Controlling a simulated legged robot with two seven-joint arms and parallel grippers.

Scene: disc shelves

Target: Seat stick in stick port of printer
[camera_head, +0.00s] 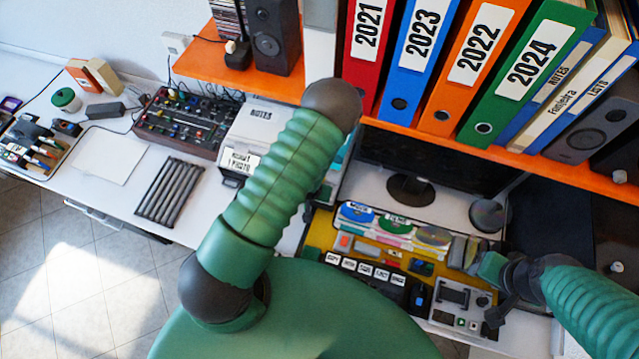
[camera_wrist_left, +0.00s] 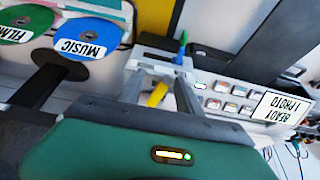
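The printer (camera_head: 260,130) is a white box at the back of the desk, partly hidden by my left arm. In the left wrist view its front panel (camera_wrist_left: 238,90) shows several buttons and a READY 1 PHOTO display (camera_wrist_left: 279,107). A small outlined oval slot (camera_wrist_left: 200,86), seemingly the stick port, lies at the panel's near end. My left gripper (camera_wrist_left: 165,70) has its fingertips close around a small blue and green stick (camera_wrist_left: 181,50), just left of that slot and apart from it. My right gripper (camera_head: 502,300) is over the tray on the right; its fingers are unclear.
A yellow tray (camera_head: 318,228) with discs and small items lies in front of the monitor (camera_head: 430,160). An orange shelf (camera_head: 550,175) with binders overhangs the desk. A mixer (camera_head: 185,120) and a dark ribbed pad (camera_head: 170,190) lie left of the printer.

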